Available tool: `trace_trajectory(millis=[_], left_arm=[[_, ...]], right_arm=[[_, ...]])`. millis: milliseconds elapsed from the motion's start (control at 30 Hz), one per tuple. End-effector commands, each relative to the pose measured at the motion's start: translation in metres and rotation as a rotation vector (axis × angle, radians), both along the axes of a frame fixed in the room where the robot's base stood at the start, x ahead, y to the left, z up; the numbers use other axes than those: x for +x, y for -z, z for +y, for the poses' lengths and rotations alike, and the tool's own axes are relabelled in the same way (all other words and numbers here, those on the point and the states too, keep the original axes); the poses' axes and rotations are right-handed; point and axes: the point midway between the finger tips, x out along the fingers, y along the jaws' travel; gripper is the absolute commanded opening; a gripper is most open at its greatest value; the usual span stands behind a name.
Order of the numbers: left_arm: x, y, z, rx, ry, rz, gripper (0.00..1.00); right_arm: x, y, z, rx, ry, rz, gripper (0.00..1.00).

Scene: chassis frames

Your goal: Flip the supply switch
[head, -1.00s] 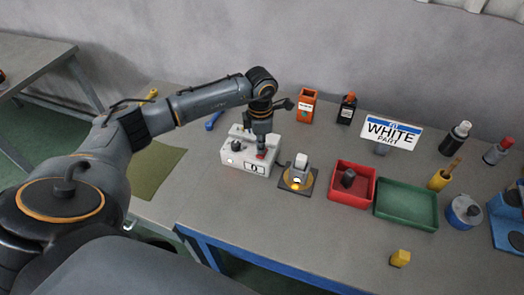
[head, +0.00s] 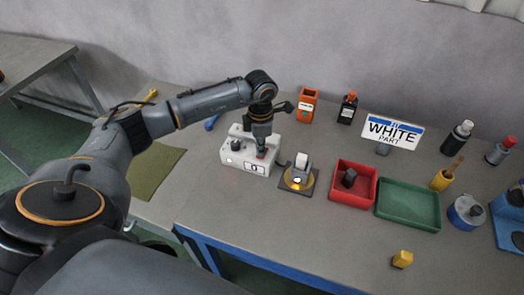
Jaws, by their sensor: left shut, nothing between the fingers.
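A white control box (head: 243,163) sits on the grey workbench, left of its middle. It has a black knob (head: 236,145) on its left part, a red part (head: 262,153) on its right part and a small "0" display (head: 254,168) on its front. My left gripper (head: 261,150) points down over the red part, shut with nothing in it. Its tips are at or just above the red part; I cannot tell whether they touch. The gripper hides some of the box top, and I cannot make out the supply switch clearly. My right gripper is not in view.
Right of the box is a dark plate with a lit yellow ring (head: 297,184) and a pale block.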

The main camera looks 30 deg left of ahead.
Motion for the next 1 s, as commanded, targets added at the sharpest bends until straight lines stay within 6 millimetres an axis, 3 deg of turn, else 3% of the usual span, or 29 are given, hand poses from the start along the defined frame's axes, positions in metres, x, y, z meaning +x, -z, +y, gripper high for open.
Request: trace_trajectory(millis=[467,1000], left_arm=[[0.000,0.005,0.000,0.000,0.000,0.001,0.00],[0.000,-0.036,0.000,0.001,0.000,-0.001,0.00]], right_arm=[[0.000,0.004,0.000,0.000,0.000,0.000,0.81],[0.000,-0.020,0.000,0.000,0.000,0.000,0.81]])
